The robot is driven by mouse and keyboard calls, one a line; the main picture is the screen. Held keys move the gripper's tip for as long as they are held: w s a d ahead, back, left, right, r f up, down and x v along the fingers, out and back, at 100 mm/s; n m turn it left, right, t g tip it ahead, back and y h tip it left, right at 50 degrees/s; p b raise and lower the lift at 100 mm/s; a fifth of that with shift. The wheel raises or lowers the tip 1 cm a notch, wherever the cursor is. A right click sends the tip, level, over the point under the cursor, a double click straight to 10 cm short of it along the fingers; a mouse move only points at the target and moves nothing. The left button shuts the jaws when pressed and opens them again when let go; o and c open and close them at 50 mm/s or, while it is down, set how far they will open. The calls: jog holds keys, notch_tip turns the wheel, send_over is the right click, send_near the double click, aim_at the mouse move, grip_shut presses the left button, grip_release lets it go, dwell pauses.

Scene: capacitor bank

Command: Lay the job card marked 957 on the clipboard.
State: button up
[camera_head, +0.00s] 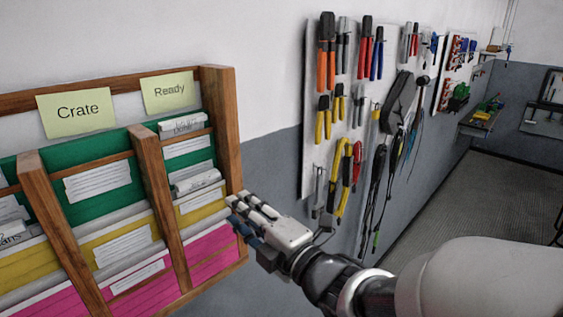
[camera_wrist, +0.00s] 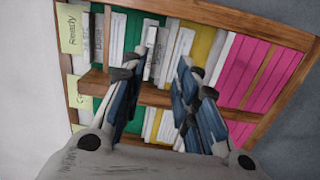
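A wooden wall rack (camera_head: 160,190) at the left of the head view holds green, yellow and pink folders and white cards. No number 957 is legible on any card, and no clipboard is recognisable. My gripper (camera_head: 236,213) is at the rack's right edge, in front of the Ready column. In the wrist view my gripper (camera_wrist: 160,82) has its two fingers well apart. Rack slots show between them, and nothing is seen held. The rack's wooden frame (camera_wrist: 225,13) also shows there, turned sideways, and the fingers hide part of its contents.
Yellow notes read Crate (camera_head: 76,112) and Ready (camera_head: 167,92). A white card (camera_head: 197,182) sticks up in the Ready column. A tool board (camera_head: 350,60) with hanging pliers and cables is on the wall to the right. Open floor (camera_head: 470,200) lies at the far right.

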aim_at(201, 181)
jog(key=shift+n+y, duration=0.6)
jog(key=x, duration=0.3)
jog(key=s+p+x, duration=0.1)
jog(key=x, duration=0.2)
jog(key=a+p+x, duration=0.1)
jog(key=x, duration=0.3)
jog(key=shift+s+r, duration=0.2)
jog(key=shift+r, duration=0.05)
jog(key=shift+x, duration=0.8)
jog(key=shift+r+g, duration=0.1)
jog(key=shift+g, duration=0.2)
jog(key=shift+c, duration=0.5)
grip_shut()
jog(key=shift+b, duration=0.9)
